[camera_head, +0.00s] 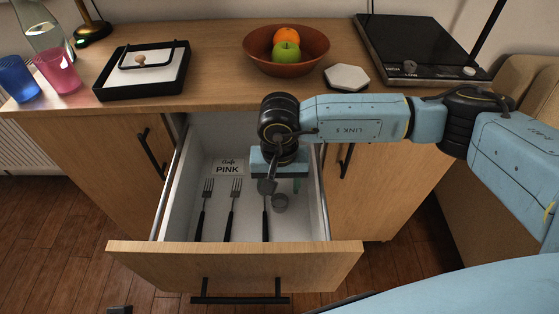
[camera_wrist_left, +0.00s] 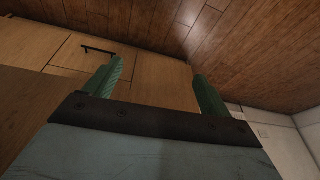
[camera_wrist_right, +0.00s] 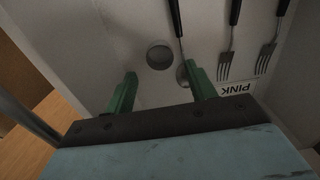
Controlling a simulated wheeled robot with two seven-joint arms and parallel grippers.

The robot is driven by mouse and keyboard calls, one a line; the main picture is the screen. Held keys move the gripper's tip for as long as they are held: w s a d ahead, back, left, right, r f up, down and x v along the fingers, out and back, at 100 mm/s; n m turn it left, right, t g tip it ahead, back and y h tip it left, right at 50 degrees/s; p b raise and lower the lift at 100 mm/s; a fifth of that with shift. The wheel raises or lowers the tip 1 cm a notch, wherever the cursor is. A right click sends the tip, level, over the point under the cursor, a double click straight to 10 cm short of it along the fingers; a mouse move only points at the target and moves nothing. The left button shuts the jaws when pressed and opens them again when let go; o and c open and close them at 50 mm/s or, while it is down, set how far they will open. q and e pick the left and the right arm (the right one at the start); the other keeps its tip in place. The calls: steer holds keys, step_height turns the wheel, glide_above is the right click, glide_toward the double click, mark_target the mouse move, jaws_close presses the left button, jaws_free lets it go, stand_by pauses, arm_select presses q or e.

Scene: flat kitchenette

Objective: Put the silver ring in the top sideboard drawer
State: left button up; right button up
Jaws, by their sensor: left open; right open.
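The top sideboard drawer (camera_head: 150,258) is pulled open. The silver ring (camera_head: 280,203), small, round and grey, lies on the drawer floor beside the spoon. It also shows in the right wrist view (camera_wrist_right: 160,56), just beyond the fingertips and apart from them. My right gripper (camera_head: 281,187) reaches down into the drawer, above the ring, open with nothing between its green fingers. It partly hides the spoon in the head view. My left gripper (camera_wrist_left: 159,69) is open and empty in the left wrist view, with the sideboard fronts and wooden floor beyond it.
Forks (camera_head: 233,205), the spoon (camera_wrist_right: 182,72) and a PINK card (camera_head: 229,168) lie in the drawer. The sideboard top (camera_head: 215,70) holds a black tray (camera_head: 115,94), fruit bowl (camera_head: 262,61), white hexagonal coaster (camera_head: 346,77), hotplate (camera_head: 420,45) and cups (camera_head: 58,72). Drawer walls flank my right gripper.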

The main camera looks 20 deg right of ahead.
arm_select(q)
steer(key=f, duration=0.2)
steer(key=a+f+p, duration=0.1)
steer(key=f, duration=0.1)
steer(key=shift+w+a+f, duration=0.2)
arm_select(e)
step_height(320, 180, up, 7)
